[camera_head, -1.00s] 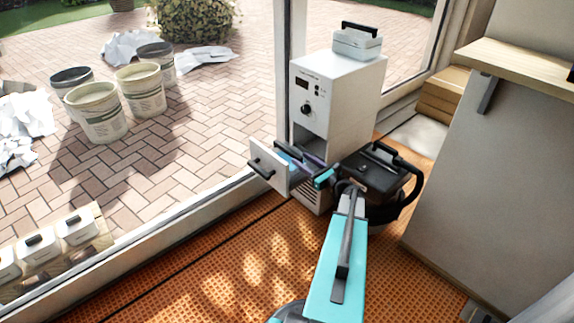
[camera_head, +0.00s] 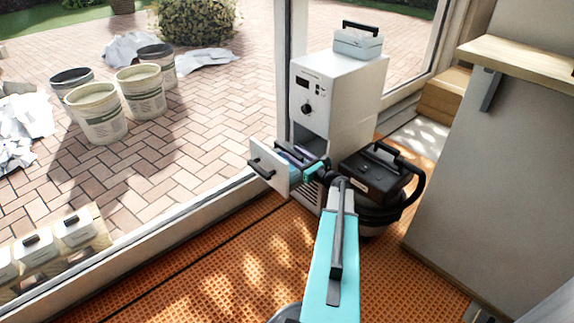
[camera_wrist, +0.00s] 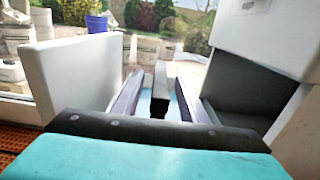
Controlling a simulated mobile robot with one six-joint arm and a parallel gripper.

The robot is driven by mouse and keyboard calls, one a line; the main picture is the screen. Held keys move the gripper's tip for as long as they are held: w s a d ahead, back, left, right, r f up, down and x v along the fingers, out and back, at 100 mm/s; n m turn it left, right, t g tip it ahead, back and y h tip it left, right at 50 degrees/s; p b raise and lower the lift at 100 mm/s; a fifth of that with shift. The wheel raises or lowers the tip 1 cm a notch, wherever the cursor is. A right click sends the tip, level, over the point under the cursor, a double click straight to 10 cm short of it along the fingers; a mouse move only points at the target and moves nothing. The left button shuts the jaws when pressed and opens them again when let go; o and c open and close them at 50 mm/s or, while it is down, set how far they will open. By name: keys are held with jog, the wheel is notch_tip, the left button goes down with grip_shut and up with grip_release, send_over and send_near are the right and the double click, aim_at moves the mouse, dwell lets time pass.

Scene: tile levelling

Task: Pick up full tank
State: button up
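The tank is the open drawer of the white machine (camera_head: 338,105); its white front (camera_head: 268,167) with a dark handle sticks out at lower left. Bluish content shows inside. In the wrist view, the white panel (camera_wrist: 72,78) stands on the left and light blue shows below my fingers. My gripper (camera_head: 298,158) is over the open drawer. In the wrist view, my gripper's (camera_wrist: 160,84) two dark fingers are spread on either side of a narrow grey bar (camera_wrist: 160,76), with gaps showing on both sides. Contact is not visible. My wrist hides the near part of the drawer.
A dark vacuum-like unit (camera_head: 375,180) stands close right of the machine. A lidded white box (camera_head: 358,43) with a black handle sits on top. The window frame (camera_head: 215,203) runs along the left. A wooden shelf (camera_head: 530,62) juts out at right. The orange floor in front is mostly clear.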

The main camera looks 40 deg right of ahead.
aim_at(288, 148)
jog(key=shift+w+d+b, duration=0.15)
jog(key=shift+w+b, duration=0.55)
jog(key=shift+w, duration=1.25)
grip_shut()
jog(key=shift+r, duration=0.15)
